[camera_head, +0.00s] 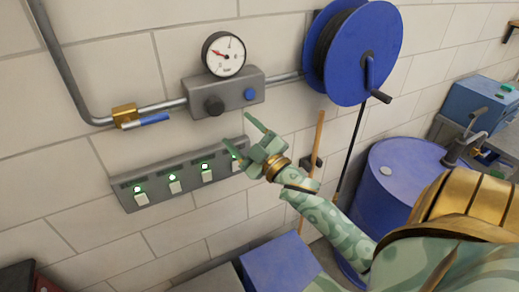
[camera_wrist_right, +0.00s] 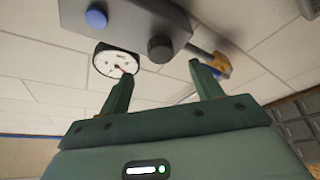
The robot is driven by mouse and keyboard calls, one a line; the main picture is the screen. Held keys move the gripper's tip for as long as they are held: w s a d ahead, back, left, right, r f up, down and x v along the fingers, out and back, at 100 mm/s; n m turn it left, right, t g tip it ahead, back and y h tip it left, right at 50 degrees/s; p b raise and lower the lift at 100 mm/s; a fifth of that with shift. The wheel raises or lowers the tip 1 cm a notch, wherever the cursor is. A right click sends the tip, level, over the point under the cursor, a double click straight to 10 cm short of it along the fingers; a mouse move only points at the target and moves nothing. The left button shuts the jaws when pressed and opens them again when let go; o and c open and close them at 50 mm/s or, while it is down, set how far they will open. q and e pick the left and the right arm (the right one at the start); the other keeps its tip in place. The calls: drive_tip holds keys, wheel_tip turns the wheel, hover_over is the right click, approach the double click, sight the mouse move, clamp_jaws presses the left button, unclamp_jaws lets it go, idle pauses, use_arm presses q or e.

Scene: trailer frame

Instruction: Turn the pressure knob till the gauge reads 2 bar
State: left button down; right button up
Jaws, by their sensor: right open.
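The pressure gauge (camera_head: 224,54) has a round white face, a dark rim and a red needle; its numbers are too small to read. It sits on top of a grey wall box (camera_head: 232,93). The black pressure knob (camera_head: 213,106) is on the left of the box front, beside a blue button (camera_head: 250,94). My right gripper (camera_head: 242,135) is open and empty, below and right of the knob and apart from it. In the right wrist view the knob (camera_wrist_right: 160,48) shows beyond and between the fingers, and the gauge (camera_wrist_right: 115,62) is to its left. My left gripper is out of view.
A pipe with a brass valve and blue lever (camera_head: 150,119) runs left of the box. A switch strip (camera_head: 175,184) with green lights is below. A blue hose reel (camera_head: 355,50) hangs at right, above a blue drum (camera_head: 400,190). A wooden handle (camera_head: 319,135) stands behind my right arm.

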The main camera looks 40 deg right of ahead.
drive_tip(key=b+v, duration=0.1)
drive_tip(key=v, duration=0.6)
drive_tip(key=shift+s+b, duration=0.25)
drive_tip(key=shift+b, duration=0.05)
drive_tip(key=shift+f, duration=0.1)
